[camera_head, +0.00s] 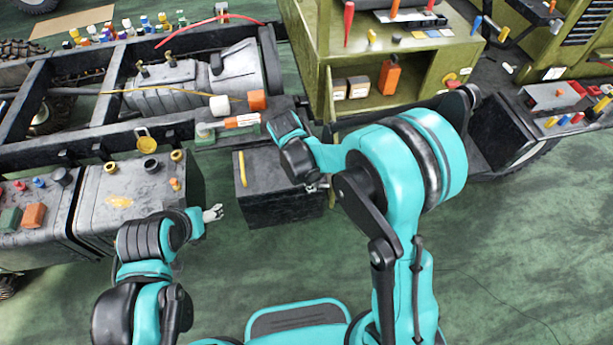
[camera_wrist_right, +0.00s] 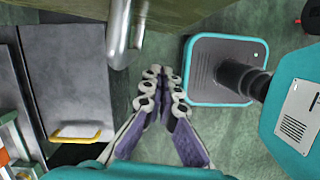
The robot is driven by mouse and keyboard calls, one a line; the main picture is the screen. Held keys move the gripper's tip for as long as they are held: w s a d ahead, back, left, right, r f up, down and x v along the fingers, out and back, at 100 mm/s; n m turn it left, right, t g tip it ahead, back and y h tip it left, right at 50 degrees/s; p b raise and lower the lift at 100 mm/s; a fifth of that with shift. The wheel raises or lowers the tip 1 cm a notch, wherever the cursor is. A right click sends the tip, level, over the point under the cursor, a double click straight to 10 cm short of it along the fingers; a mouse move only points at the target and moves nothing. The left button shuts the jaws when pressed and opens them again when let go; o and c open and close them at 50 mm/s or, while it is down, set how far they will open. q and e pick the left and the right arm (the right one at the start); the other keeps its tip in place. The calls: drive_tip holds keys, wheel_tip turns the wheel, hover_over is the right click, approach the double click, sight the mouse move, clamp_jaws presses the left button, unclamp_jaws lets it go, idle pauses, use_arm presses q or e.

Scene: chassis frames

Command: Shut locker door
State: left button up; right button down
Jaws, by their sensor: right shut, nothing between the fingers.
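The olive-green locker (camera_head: 372,95) stands at the upper middle of the head view, its front open onto a shelf. A narrow olive edge (camera_head: 333,138), which looks like its open door seen edge-on, shows beside my right arm and is mostly hidden. In the right wrist view an olive panel with a metal bar handle (camera_wrist_right: 122,45) fills the top. My right gripper (camera_wrist_right: 163,78) is shut and empty, just below and right of that handle; contact cannot be told. In the head view it is largely hidden by its arm. My left gripper (camera_head: 214,213) is at lower left, away from the locker.
A dark box (camera_head: 280,205) with a yellow handle stands left of my right gripper. The chassis frame (camera_head: 100,150) and grey tanks (camera_head: 125,205) fill the left. An orange bottle (camera_head: 389,77) stands on the locker shelf. Green floor at lower right is clear.

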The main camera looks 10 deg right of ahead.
drive_tip(key=shift+s+d+f, duration=0.1)
drive_tip(key=shift+s+d, duration=0.05)
drive_tip(key=shift+d, duration=0.9)
drive_tip(key=shift+s+d, duration=0.15)
drive_tip(key=shift+d, duration=0.85)
